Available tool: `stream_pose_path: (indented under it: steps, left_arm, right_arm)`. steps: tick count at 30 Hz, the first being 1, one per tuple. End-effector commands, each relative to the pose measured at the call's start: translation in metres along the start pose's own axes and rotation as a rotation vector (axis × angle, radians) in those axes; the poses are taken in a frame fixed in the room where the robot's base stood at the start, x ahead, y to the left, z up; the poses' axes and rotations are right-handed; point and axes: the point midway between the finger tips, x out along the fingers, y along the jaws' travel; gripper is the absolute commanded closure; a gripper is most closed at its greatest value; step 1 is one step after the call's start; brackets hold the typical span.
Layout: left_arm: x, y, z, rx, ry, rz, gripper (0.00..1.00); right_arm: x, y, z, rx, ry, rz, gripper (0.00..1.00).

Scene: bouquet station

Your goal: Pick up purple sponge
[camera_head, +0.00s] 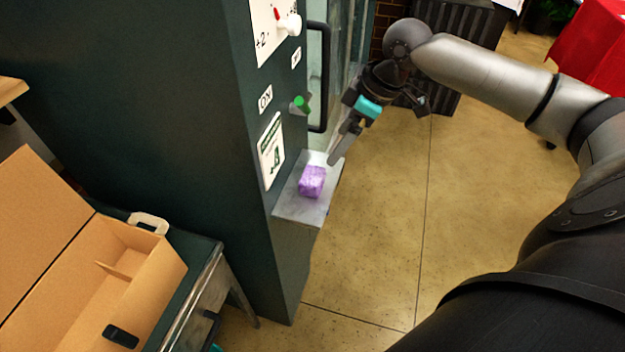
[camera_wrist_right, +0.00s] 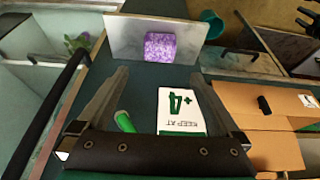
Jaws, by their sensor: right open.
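The purple sponge (camera_head: 312,182) is a small block resting on a grey metal shelf (camera_head: 290,207) that juts from the dark green cabinet. In the right wrist view the sponge (camera_wrist_right: 160,47) lies on the shelf (camera_wrist_right: 125,36), beyond and between the finger tips. My right gripper (camera_head: 336,158) is just above and behind the sponge in the head view, with its fingers pointing down toward the shelf. In the wrist view the right gripper (camera_wrist_right: 157,75) is open and empty, its two fingers wide apart. My left gripper is not in view.
The dark green cabinet (camera_head: 190,110) carries a green button (camera_head: 300,104), a red-and-white knob (camera_head: 290,24) and a black door handle (camera_head: 318,75). An open cardboard box (camera_head: 150,275) stands on a table at lower left. The floor right of the shelf is clear.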

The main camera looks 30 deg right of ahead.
Motion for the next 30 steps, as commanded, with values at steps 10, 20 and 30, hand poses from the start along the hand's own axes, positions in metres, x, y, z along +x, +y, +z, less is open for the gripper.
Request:
stream_pose_path:
  steps: [10,20,30]
  left_arm:
    - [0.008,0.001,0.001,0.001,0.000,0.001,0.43]
    - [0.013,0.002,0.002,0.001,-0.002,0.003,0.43]
    - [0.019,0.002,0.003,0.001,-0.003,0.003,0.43]
  right_arm:
    - [0.049,0.004,-0.002,0.009,0.009,-0.002,0.00]
    - [0.093,0.005,-0.001,0.008,0.006,0.002,0.00]
    - [0.135,0.001,-0.001,0.009,0.007,0.001,0.00]
